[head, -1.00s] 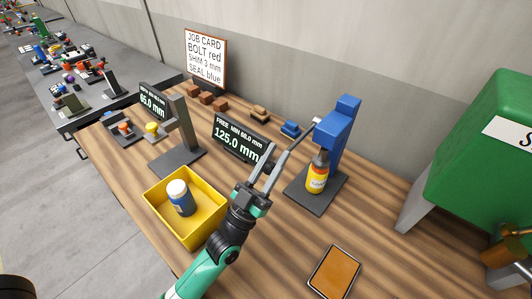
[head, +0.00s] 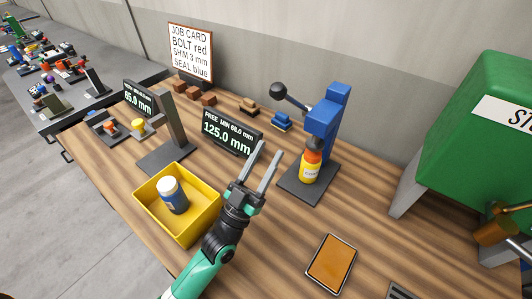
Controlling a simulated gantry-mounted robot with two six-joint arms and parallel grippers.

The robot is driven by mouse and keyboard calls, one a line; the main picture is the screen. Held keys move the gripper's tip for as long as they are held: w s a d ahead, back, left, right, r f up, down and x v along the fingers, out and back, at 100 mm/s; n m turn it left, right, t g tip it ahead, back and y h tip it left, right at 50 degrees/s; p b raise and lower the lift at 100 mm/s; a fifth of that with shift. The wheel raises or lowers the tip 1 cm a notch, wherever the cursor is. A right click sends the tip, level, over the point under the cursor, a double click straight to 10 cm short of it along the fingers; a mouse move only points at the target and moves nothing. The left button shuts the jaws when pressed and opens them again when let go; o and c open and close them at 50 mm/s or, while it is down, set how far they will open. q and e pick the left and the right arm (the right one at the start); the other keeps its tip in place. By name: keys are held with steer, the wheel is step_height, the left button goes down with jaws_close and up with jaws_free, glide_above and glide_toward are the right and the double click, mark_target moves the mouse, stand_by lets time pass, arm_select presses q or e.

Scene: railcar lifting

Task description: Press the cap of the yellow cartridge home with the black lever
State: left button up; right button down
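The yellow cartridge (head: 309,172) stands upright on the dark base plate of the blue press (head: 325,118). Its orange-red cap (head: 312,156) sits on top, directly under the dark ram (head: 315,143); I cannot tell whether they touch. The black lever (head: 278,90) is raised, its ball knob up and to the left of the press. My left gripper (head: 268,150) is open and empty, fingers pointing up, in front of the press and left of the cartridge, apart from the lever.
A yellow bin (head: 213,218) holds a blue, white-capped cartridge (head: 173,194). A display (head: 232,132) reads 125.0 mm. A grey gauge stand (head: 173,125) is at left, an orange tray (head: 331,263) at front. A green machine (head: 475,140) stands at right.

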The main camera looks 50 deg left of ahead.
arm_select(q)
steer(key=shift+o, duration=0.6)
steer(key=shift+s, duration=0.1)
steer(key=shift+r, duration=0.2)
steer(key=s+d+f+p, duration=0.1)
steer(key=s+d, duration=0.1)
steer(key=s, duration=0.5)
steer(key=s+d+f, duration=0.2)
steer(key=s, duration=0.6)
steer(key=shift+d+p, duration=0.2)
steer(key=shift+p, duration=0.15)
steer(key=shift+f, duration=0.1)
